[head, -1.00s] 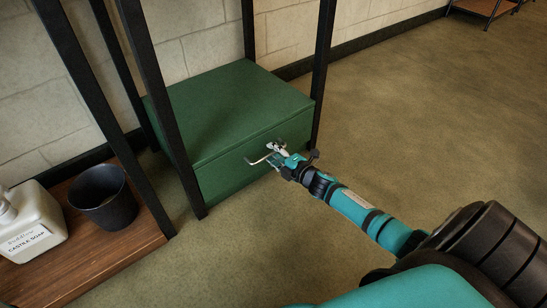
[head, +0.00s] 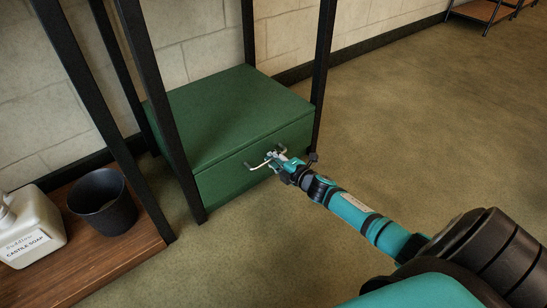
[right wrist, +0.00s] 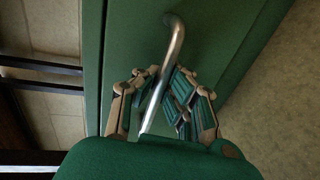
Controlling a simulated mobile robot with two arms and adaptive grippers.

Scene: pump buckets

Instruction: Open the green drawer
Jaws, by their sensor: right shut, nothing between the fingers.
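The green drawer (head: 222,180) is the front of a low green cabinet between black posts. Its front looks flush with the cabinet, so it appears closed. A silver bar handle (head: 252,166) sticks out from the drawer front; it also shows in the right wrist view (right wrist: 176,38). My right gripper (head: 275,160) is at the right part of this handle. In the right wrist view the bar crosses between the sides of my gripper (right wrist: 163,95). My right gripper is shut and has nothing gripped. My left gripper is not in view.
Black frame posts (head: 163,110) stand at the cabinet's corners. At the left, a wooden shelf (head: 115,262) carries a dark bucket (head: 103,205) and a white castile soap bottle (head: 32,228). The floor (head: 420,130) right of the cabinet is clear.

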